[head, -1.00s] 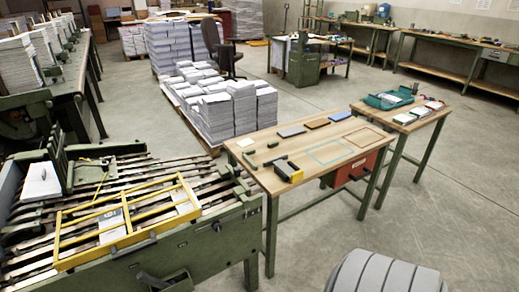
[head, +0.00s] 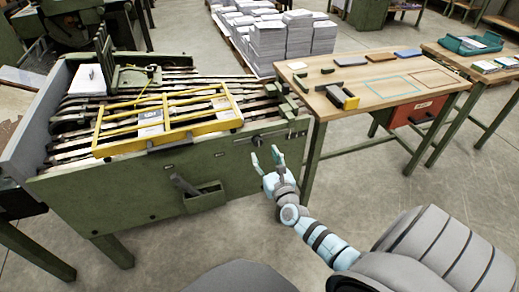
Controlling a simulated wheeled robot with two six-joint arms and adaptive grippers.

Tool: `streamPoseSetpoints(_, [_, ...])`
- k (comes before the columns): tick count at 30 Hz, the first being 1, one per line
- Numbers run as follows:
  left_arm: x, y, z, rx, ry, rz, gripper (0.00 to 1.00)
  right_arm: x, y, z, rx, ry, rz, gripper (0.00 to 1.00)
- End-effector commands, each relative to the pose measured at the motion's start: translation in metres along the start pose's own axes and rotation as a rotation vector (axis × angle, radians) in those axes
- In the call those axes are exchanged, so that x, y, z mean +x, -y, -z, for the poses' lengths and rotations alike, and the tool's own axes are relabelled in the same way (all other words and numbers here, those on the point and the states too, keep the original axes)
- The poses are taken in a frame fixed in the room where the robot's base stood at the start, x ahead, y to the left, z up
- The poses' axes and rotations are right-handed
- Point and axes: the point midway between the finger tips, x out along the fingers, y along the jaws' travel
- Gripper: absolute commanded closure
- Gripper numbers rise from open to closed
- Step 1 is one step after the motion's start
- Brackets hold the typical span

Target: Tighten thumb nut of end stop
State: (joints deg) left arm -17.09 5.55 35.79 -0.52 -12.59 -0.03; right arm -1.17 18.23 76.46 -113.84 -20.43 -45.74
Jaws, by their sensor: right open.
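The green gathering machine (head: 130,190) stands at the left, with slatted rails on top. Small green blocks (head: 285,100) sit at the right end of its rails; they may be the end stop, but a thumb nut is too small to tell. A small dark knob (head: 258,139) shows on the right of the machine's front panel. My right gripper (head: 266,156) is open and empty, fingers pointing up, in front of that panel just below the knob in the picture. I cannot tell whether it touches the panel. My left gripper is not in view.
A yellow guard frame (head: 172,138) lies across the rails. An open green box (head: 204,197) hangs on the panel. A wooden table (head: 375,72) with a yellow-black tool (head: 343,98) stands close on the right. Paper stacks (head: 267,42) stand behind. The floor in front is clear.

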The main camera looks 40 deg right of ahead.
Motion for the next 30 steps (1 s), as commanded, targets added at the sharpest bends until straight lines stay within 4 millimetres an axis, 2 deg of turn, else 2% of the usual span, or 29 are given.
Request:
streamPoseSetpoints(3, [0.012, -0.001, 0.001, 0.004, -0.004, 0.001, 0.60, 0.030, 0.000, 0.003, 0.002, 0.001, 0.002, 0.52])
streamPoseSetpoints(6, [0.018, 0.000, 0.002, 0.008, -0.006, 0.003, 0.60, 0.045, 0.000, 0.004, 0.002, 0.000, 0.001, 0.52])
streamPoseSetpoints(10, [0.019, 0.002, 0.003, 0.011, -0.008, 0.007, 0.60, 0.054, 0.000, 0.003, 0.003, -0.002, 0.001, 0.52])
streamPoseSetpoints(17, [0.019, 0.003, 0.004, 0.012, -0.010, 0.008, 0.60, 0.055, 0.000, 0.002, 0.003, -0.002, 0.001, 0.52])
streamPoseSetpoints(26, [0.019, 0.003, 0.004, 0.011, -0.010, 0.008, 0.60, 0.055, 0.000, 0.002, 0.003, -0.003, 0.000, 0.99])
streamPoseSetpoints(30, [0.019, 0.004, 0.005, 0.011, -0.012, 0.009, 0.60, 0.055, -0.002, 0.002, 0.006, -0.003, -0.002, 1.00])
